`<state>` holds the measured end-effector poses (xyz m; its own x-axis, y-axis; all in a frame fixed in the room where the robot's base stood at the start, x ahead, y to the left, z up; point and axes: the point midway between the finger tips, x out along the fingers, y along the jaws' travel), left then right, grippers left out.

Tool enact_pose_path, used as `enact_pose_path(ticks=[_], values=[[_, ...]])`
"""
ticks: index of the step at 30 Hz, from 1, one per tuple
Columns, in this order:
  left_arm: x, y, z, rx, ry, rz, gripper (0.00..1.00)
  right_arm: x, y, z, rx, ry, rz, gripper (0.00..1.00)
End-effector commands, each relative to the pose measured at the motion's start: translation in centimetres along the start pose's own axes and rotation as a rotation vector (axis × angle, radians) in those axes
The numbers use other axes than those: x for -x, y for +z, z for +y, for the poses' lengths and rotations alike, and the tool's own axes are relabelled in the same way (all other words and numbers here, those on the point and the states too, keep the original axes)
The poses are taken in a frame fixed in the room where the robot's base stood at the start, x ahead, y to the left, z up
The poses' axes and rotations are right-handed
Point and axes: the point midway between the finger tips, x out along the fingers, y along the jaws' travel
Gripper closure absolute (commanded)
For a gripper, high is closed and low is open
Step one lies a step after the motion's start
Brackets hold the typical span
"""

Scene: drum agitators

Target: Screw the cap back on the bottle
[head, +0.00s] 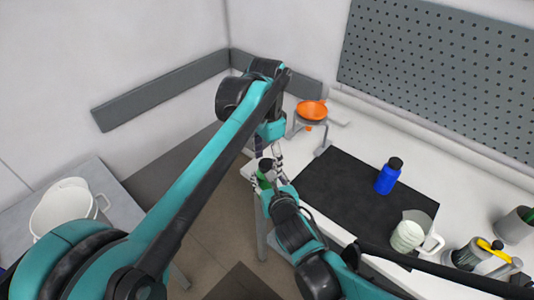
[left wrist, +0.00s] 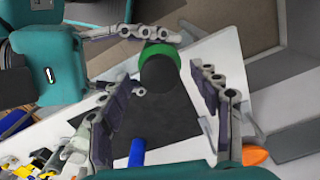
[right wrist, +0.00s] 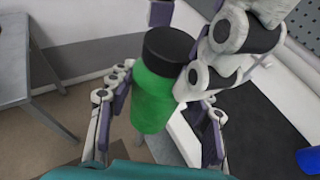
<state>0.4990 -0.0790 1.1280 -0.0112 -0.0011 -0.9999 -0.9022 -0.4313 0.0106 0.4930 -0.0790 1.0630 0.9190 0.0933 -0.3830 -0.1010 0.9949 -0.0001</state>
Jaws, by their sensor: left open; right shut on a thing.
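A green bottle (right wrist: 152,100) is held in the air by my right gripper (head: 266,184), beyond the table's left edge. It also shows in the left wrist view (left wrist: 158,48). A black cap (right wrist: 168,44) sits on the bottle's top; I cannot tell how tightly it is seated. In the left wrist view the cap (left wrist: 160,76) lies between the spread fingers of my left gripper (left wrist: 166,84). The left gripper is open and comes down from above; I see no clear finger contact with the cap. The right fingers sit either side of the bottle's body.
A blue bottle with a black cap (head: 388,178) stands on the black mat (head: 335,190). An orange funnel (head: 312,110) sits in a stand at the back. A white jug (head: 408,236) and several containers are at the right. A white bucket (head: 65,207) stands on the left table.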

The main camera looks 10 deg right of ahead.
Motion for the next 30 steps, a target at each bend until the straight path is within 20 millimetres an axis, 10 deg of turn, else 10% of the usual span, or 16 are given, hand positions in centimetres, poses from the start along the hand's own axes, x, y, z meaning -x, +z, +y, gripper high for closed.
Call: enact_pose_path(ticks=[18, 30], values=[[10.6, -0.1, -0.1, 0.000, 0.000, 0.000, 0.37, 0.0, 0.0, 0.0, 0.000, 0.000, 0.000, 1.00], [11.8, 0.0, 0.0, 0.000, 0.000, 0.000, 0.37, 0.0, 0.0, 0.0, 0.000, 0.000, 0.000, 1.00]])
